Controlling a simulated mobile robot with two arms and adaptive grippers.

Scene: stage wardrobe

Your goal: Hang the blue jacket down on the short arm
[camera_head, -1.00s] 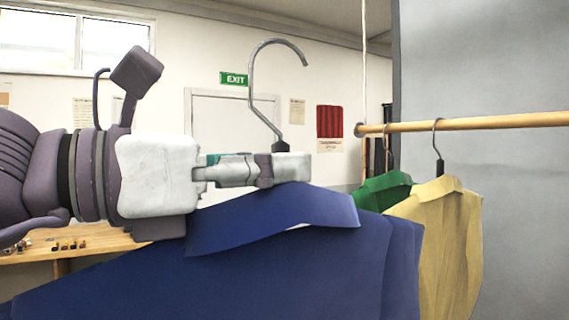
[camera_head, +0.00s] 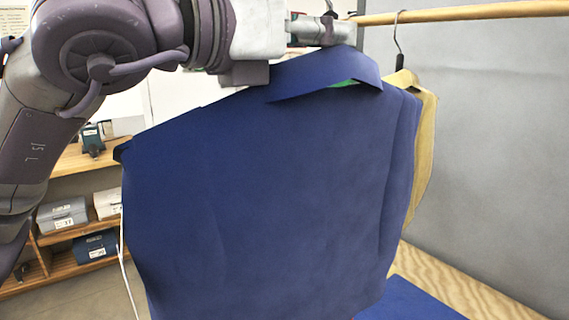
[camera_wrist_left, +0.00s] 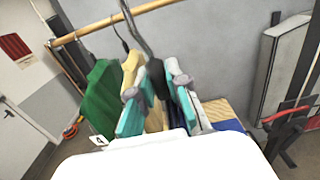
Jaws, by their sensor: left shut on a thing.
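The blue jacket (camera_head: 260,170) hangs in front of me in the head view, its collar just under my left gripper (camera_head: 328,30). The left gripper is shut on the dark neck of the jacket's hanger; in the wrist view, its teal-padded fingers (camera_wrist_left: 157,97) close around that neck. The grey hanger hook (camera_wrist_left: 136,32) rises beside the wooden rail (camera_head: 460,14), which also shows in the wrist view (camera_wrist_left: 90,29). The hook's top is out of frame, so I cannot tell whether it is over the rail. My right gripper is not in view.
A yellow garment (camera_head: 426,150) hangs from the rail, partly behind the jacket. A green garment (camera_wrist_left: 101,103) hangs beside it. Wooden shelves with boxes (camera_head: 62,215) stand at the left. A grey panel (camera_head: 490,130) is at the right. A blue surface (camera_head: 408,300) lies low on wood.

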